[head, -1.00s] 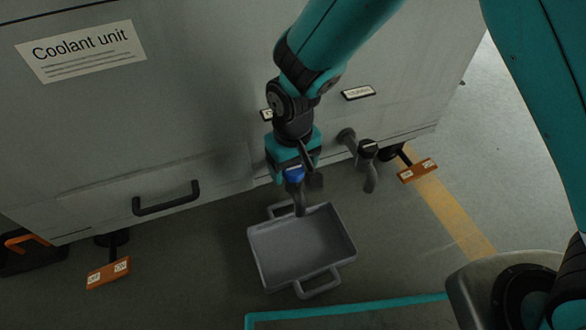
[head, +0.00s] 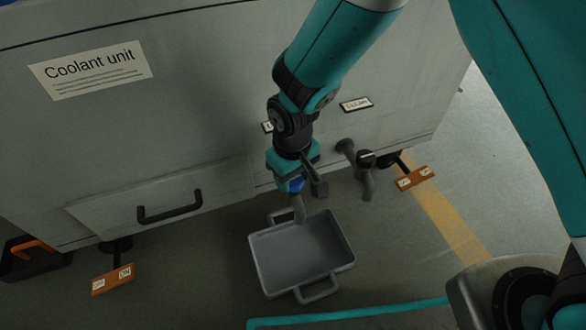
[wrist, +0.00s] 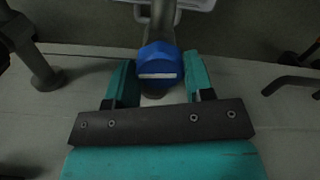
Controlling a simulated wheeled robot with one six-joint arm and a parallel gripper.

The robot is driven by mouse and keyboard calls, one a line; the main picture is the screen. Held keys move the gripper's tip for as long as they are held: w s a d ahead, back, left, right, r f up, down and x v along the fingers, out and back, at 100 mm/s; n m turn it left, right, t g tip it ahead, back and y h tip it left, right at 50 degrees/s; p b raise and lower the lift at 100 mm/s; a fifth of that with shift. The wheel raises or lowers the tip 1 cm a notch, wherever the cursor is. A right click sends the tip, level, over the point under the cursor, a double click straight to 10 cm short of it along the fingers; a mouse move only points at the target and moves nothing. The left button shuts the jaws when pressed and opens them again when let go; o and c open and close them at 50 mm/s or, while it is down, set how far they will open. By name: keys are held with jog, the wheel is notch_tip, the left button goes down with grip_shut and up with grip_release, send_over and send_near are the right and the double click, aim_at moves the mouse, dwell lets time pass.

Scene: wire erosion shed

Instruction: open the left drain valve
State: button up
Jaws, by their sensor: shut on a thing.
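The left drain valve has a blue knob (head: 297,186) with a grey spout pointing down, low on the front of the coolant unit (head: 200,120). In the wrist view the blue knob (wrist: 160,66) carries a white line that runs across the picture. My gripper (head: 296,178) is at this valve, shut on the knob, with one teal finger on each side of it in the wrist view (wrist: 160,80). My gripper partly hides the knob and the valve's label in the head view. A grey tray (head: 262,275) stands on the floor under the spout.
A second valve with a black knob (head: 365,158) is close to the right; it also shows at the left in the wrist view (wrist: 42,72). A black drawer handle (head: 170,208) is to the left.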

jog(key=n+p, duration=0.1)
jog(key=p, duration=0.1)
jog(key=n+p, duration=0.4)
jog(key=shift+r+p, duration=0.35)
jog(key=shift+p, duration=0.05)
jog(key=n+p, duration=0.2)
jog(key=n, duration=0.1)
jog(key=n+p, duration=0.2)
jog(key=shift+f, duration=0.25)
jog(key=shift+n, duration=0.4)
jog(key=o, duration=0.9)
notch_tip(320, 180, up, 17)
jog(key=p, duration=0.7)
jog(key=shift+r, duration=0.15)
